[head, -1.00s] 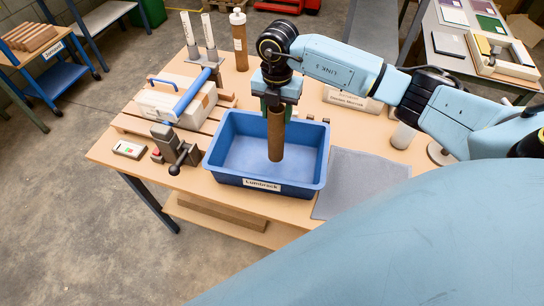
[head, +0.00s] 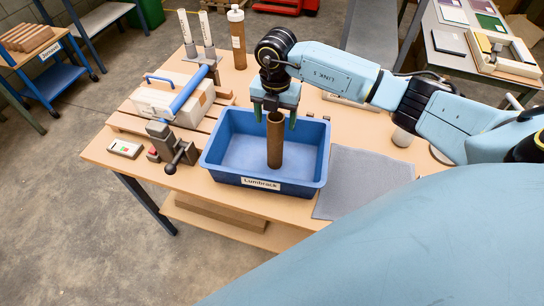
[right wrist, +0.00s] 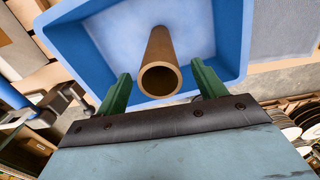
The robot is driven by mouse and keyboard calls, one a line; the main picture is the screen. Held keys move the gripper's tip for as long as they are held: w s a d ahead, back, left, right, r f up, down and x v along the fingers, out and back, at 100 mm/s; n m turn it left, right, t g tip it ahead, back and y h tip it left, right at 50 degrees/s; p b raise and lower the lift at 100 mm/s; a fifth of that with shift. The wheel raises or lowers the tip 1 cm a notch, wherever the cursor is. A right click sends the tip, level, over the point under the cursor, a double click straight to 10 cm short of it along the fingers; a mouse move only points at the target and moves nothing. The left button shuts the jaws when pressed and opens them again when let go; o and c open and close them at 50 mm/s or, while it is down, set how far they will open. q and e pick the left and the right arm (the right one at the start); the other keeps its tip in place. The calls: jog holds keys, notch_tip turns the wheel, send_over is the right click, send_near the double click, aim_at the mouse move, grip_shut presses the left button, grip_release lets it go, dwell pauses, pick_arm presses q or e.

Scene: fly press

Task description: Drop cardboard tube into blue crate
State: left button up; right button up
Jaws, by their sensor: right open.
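The brown cardboard tube (head: 275,142) is upright within the blue crate (head: 212,170), below my right gripper. In the right wrist view the tube (right wrist: 161,66) shows its open hollow end between the green fingers, with a gap on either side. My right gripper (head: 275,122) is open above the crate, its fingers spread around the tube's top and not touching it. Whether the tube's lower end touches the crate floor is hard to tell. The crate (right wrist: 80,42) carries a label on its front wall. My left gripper is not in view.
A grey mat (head: 362,182) lies right of the crate. Left of it stand a lever device (head: 172,148), a small control box (head: 125,148) and a white case with a blue bar (head: 172,98). A capped brown bottle (head: 237,40) stands behind.

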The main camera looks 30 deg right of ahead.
notch_tip(320, 180, up, 13)
jog(key=b, duration=0.1)
jog(key=shift+r+b, duration=0.2)
jog(key=shift+b, duration=0.15)
dwell(0.4)
